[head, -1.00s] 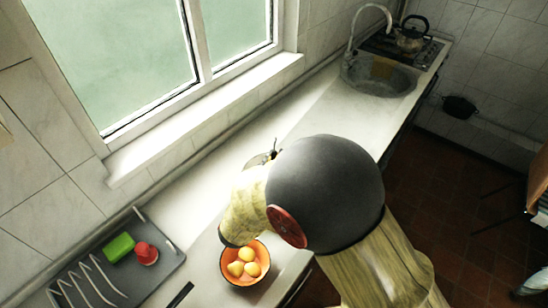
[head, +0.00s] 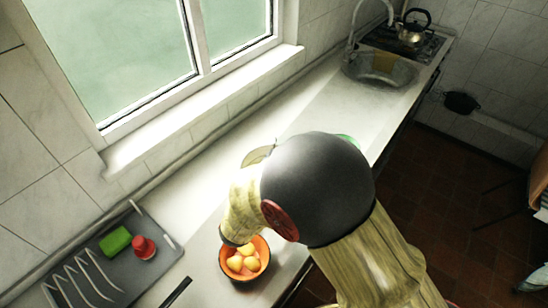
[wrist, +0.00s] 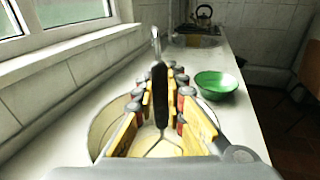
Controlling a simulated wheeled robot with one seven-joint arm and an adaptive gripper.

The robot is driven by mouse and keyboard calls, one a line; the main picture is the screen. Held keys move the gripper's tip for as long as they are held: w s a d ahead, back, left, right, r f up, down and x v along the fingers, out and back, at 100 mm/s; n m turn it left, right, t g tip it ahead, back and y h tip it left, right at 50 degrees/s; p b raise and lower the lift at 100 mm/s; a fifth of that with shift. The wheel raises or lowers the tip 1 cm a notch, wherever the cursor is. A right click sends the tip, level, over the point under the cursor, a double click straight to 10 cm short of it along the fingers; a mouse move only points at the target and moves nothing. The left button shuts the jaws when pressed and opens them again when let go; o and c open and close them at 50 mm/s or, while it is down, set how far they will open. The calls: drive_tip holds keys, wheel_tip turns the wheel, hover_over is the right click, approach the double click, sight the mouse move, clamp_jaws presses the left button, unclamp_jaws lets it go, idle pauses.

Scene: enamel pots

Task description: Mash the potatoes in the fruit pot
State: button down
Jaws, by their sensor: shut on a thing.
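My gripper (wrist: 162,112) is shut on the black handle of a masher (wrist: 160,82), whose wire shaft spreads out below the fingers. A wide cream round pot (wrist: 103,136) lies beneath the gripper in the wrist view. The masher is over or in it; I cannot tell how deep, and the fingers hide most of the inside. In the head view only a bit of the pot's rim (head: 256,156) shows past my arm. No fruit pattern is visible on it. An orange bowl (head: 228,271) holds several yellowish round pieces, perhaps potatoes, in the head view.
A green bowl (wrist: 217,85) stands right of the pot. A grey rack (head: 165,254) with a green sponge (head: 115,240) and a red item (head: 143,247) is at left. The sink (head: 380,72) and kettle (head: 413,30) are far off. The window wall bounds the counter.

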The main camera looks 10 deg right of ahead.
drive_tip(key=shift+f+b, duration=0.4)
drive_tip(key=shift+f, duration=0.1)
drive_tip(key=shift+r, duration=0.2)
drive_tip(key=shift+r+p, duration=2.1)
drive_tip(key=shift+r, duration=0.5)
drive_tip(key=shift+d, duration=0.1)
drive_tip(key=shift+w+d, duration=1.2)
drive_tip(key=shift+d, duration=0.05)
drive_tip(key=shift+f+b, duration=0.2)
drive_tip(key=shift+b, duration=0.15)
